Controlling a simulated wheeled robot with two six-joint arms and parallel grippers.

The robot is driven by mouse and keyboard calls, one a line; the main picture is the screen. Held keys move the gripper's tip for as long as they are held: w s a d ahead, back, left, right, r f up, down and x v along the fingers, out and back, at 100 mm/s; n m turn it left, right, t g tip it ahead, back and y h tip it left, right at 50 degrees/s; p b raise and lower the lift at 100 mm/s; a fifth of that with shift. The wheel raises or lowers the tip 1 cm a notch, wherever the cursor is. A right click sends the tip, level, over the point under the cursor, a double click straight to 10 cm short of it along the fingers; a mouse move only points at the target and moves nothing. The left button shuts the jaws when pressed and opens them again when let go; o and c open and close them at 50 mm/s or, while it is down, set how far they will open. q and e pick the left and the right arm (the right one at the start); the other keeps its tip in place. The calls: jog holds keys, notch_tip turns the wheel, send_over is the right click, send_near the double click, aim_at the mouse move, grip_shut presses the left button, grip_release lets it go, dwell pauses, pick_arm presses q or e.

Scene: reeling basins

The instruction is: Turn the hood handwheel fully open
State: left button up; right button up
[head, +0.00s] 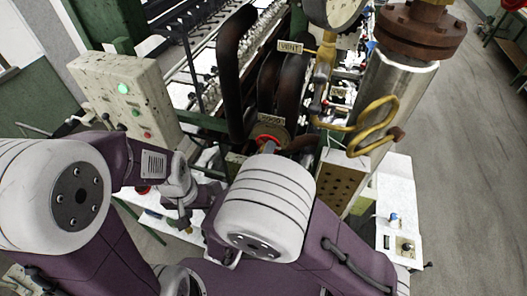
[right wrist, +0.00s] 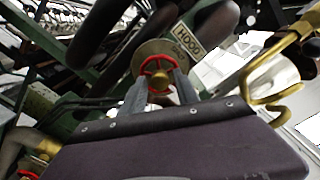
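The hood handwheel is a small red wheel with a brass hub, in front of a round brass plate. It shows in the right wrist view (right wrist: 158,62) and, partly hidden by my right arm, in the head view (head: 267,138). A label reading HOOD (right wrist: 188,40) sits beside it. My right gripper (right wrist: 162,80) has its two grey fingers apart, one on each side of the wheel's near part, overlapping the rim in view. I cannot tell whether they press on it. My left gripper (head: 186,218) hangs low at the left; its fingers are too small to read.
A control box (head: 125,100) with a green lamp stands at the left. Dark curved pipes (head: 235,65) rise behind the handwheel. A bent brass pipe (head: 375,118) and a steel column (head: 395,85) stand close on the right. Open floor (head: 470,150) lies further right.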

jog(key=v, duration=0.7)
jog(key=shift+w+d, duration=0.1)
dwell(0.5)
